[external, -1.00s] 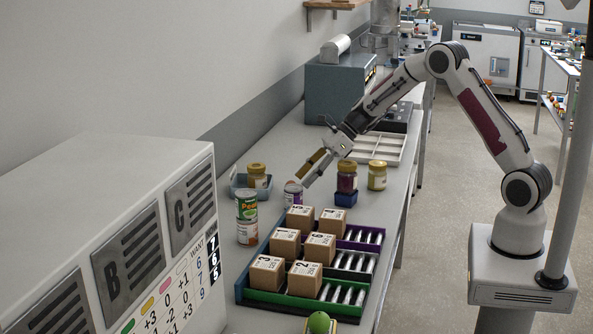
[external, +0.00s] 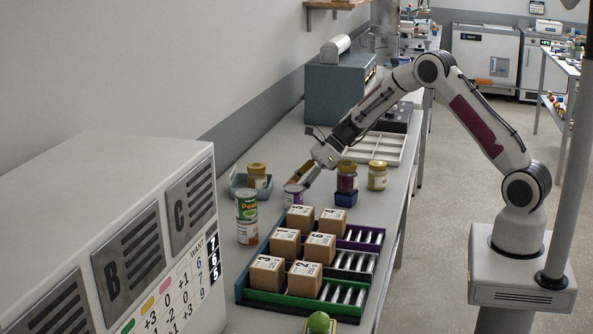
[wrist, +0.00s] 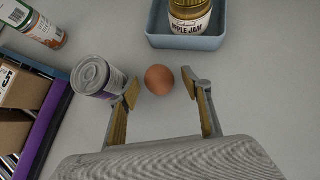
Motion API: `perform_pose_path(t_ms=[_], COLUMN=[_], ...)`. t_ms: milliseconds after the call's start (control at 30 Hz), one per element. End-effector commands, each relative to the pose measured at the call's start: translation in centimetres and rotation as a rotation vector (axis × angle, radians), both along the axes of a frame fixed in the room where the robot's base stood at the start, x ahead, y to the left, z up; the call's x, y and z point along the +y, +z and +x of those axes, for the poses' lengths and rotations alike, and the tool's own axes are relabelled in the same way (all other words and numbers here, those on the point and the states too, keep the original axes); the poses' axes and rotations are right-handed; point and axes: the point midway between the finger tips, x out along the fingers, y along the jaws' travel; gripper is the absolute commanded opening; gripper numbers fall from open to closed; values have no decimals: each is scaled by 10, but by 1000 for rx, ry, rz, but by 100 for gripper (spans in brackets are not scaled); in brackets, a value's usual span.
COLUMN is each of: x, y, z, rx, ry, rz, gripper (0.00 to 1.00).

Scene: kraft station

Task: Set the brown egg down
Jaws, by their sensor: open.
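The brown egg (wrist: 159,80) lies on the bench between the open fingertips of my gripper (wrist: 160,88) in the wrist view, with visible space to the right finger. The left finger is close to the egg's left side; I cannot tell whether it touches. In the external view my gripper (external: 296,182) is low over the bench by the small can, and the egg is hidden there.
A can with a purple label (wrist: 98,78) stands right beside the left finger. A blue tray (wrist: 186,42) with an apple jam jar (wrist: 190,14) lies beyond the egg. A rack of cardboard boxes (external: 265,270) is nearby. Bare bench (wrist: 265,90) lies to the right in the wrist view.

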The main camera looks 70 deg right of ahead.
Motion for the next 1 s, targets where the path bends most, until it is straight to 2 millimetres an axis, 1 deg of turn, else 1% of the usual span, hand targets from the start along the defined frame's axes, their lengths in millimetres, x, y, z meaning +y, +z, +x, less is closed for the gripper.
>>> perform_pose_path(t_ms=[267, 400, 800, 1000], x=[0, 0, 0, 0], y=[0, 0, 1, 12], z=[0, 0, 0, 0], rx=[0, 0, 0, -2], ry=[0, 0, 0, 0], rz=[0, 0, 0, 0], gripper=[49, 16, 16, 16])
